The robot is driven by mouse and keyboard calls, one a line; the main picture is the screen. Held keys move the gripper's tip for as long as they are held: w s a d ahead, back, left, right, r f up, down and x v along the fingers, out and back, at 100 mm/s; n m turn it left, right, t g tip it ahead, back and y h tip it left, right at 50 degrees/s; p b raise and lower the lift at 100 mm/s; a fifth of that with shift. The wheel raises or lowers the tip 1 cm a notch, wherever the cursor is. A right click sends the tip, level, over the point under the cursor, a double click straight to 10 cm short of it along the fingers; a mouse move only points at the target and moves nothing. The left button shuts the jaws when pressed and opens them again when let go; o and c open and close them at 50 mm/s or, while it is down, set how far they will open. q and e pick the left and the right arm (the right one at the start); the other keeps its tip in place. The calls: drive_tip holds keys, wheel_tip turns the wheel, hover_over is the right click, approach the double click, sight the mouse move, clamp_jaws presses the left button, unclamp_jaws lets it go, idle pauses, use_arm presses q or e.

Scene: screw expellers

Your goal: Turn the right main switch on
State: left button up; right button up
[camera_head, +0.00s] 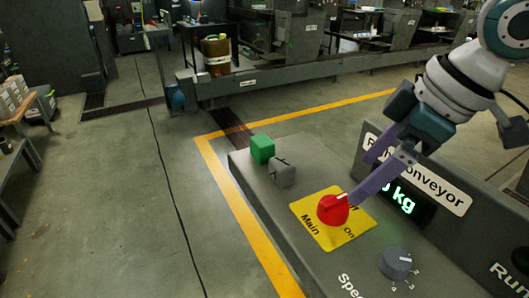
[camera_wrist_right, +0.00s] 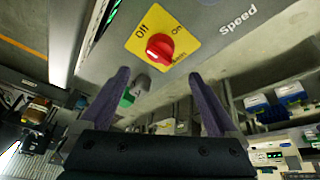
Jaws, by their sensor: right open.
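The main switch is a red round knob (camera_head: 333,209) on a yellow plate (camera_head: 327,236) marked Main, Off and On, on the grey console top. A white mark on the knob points to the upper right, toward the Off side, in the head view. My right gripper (camera_head: 361,181) is open and empty above the console, with one purple fingertip appearing close beside the knob. I cannot tell whether it touches. In the right wrist view, the red knob (camera_wrist_right: 160,48) shows beyond and between the open fingers (camera_wrist_right: 160,74). My left gripper is out of view.
A grey speed dial (camera_head: 395,262) sits to the lower right of the switch. A green block-shaped button (camera_head: 262,148) and a grey one (camera_head: 282,172) stand at the console's far left. An upright panel with a lit kg display (camera_head: 402,200) rises behind the switch.

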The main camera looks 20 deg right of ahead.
sight(338, 201)
drive_tip(key=b+x, duration=0.1)
drive_tip(key=x, duration=0.8)
drive_tip(key=shift+f, duration=0.25)
drive_tip(key=c, duration=1.3)
